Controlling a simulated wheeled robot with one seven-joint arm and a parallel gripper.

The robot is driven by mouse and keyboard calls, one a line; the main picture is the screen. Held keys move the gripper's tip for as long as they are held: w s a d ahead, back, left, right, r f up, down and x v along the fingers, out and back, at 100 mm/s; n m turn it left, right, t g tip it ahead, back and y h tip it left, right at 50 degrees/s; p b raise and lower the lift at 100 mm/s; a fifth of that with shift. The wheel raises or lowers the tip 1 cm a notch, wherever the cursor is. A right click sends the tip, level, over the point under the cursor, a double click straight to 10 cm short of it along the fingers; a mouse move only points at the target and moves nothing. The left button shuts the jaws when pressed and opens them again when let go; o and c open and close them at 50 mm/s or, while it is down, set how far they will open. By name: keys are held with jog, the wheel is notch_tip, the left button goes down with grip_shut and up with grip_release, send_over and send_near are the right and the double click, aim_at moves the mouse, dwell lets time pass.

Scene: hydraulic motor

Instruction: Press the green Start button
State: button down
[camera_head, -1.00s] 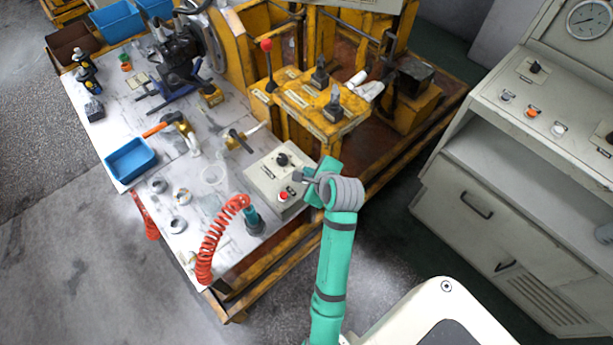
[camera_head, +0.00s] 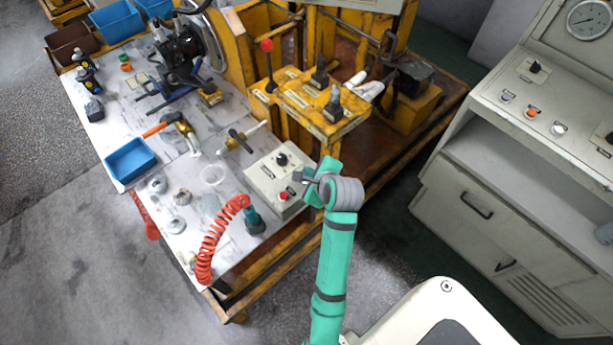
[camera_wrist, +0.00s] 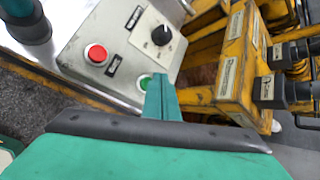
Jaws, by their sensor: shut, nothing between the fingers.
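The green Start button (camera_wrist: 145,83) sits on a grey control box (camera_wrist: 78,43), partly hidden by my fingers in the wrist view. My gripper (camera_wrist: 159,80) is shut and empty, its teal fingertips right at the button's right side. I cannot tell whether they touch it. In the head view my gripper (camera_head: 303,178) is at the right edge of the control box (camera_head: 262,180), and the green button is not discernible there. A red button (camera_wrist: 96,54) and a black knob (camera_wrist: 161,35) are on the same panel, left of and above the green one.
The box stands on a cluttered workbench (camera_head: 125,105). A coiled red hose (camera_head: 214,240) is left of it. A yellow frame with levers (camera_head: 310,105) rises behind, close to my gripper. A grey cabinet (camera_head: 460,190) stands at right, with floor between.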

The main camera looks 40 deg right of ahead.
jog(key=shift+f, duration=0.1)
jog(key=shift+f, duration=0.35)
jog(key=shift+f, duration=0.35)
dwell(1.1)
jog(key=shift+r, duration=0.8)
jog(key=shift+r, duration=0.1)
jog(key=shift+r, duration=2.4)
